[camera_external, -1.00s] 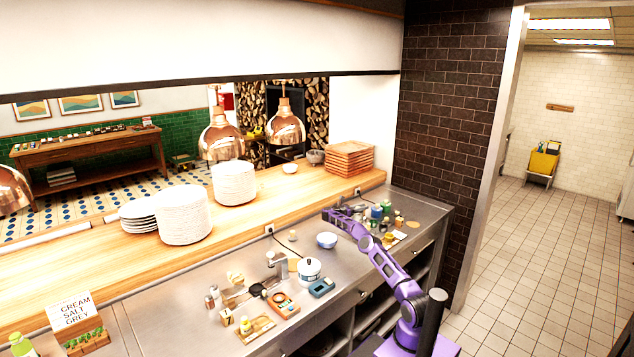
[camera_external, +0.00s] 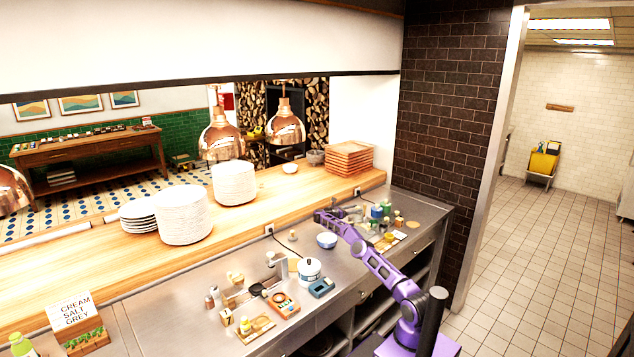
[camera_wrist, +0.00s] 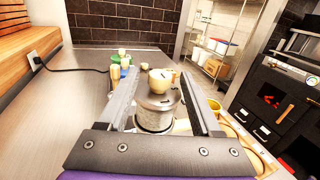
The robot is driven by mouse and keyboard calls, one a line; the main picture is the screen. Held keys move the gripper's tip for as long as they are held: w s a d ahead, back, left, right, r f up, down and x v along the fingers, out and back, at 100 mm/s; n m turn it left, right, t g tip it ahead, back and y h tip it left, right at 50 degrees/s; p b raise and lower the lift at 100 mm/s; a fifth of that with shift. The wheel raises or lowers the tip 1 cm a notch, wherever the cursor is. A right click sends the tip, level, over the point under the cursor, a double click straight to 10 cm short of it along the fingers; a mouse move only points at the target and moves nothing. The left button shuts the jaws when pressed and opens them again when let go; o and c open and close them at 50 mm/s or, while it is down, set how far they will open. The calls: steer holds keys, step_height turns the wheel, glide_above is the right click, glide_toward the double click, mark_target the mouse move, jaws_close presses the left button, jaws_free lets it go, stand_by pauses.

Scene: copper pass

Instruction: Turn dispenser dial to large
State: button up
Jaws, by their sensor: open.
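My gripper (camera_wrist: 162,100) is open, its two long fingers reaching forward on either side of a squat round metal body (camera_wrist: 153,119) in the wrist view. The body has a darker flat top with small marks, and a cream rounded knob (camera_wrist: 161,80) shows above it. This looks like the dispenser with its dial, but I cannot read a size setting. I cannot tell whether the fingers touch it. In the external view my gripper (camera_external: 324,216) is over the steel counter, left of a cluster of small jars; the dispenser cannot be made out there.
Small cups (camera_wrist: 122,54) stand beyond the dispenser, and a yellow cup (camera_wrist: 215,105) is right of my fingers. A black cord runs from the wall outlet (camera_wrist: 35,60). Steel counter (camera_wrist: 70,95) left of the gripper is bare.

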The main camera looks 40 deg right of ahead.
steer(key=shift+w+a+r+p, duration=0.2)
steer(key=shift+a+r+p, duration=0.05)
steer(key=shift+a+p, duration=0.25)
steer(key=shift+w+a+f+p, duration=0.2)
steer(key=shift+a+p, duration=0.2)
steer(key=shift+a, duration=0.25)
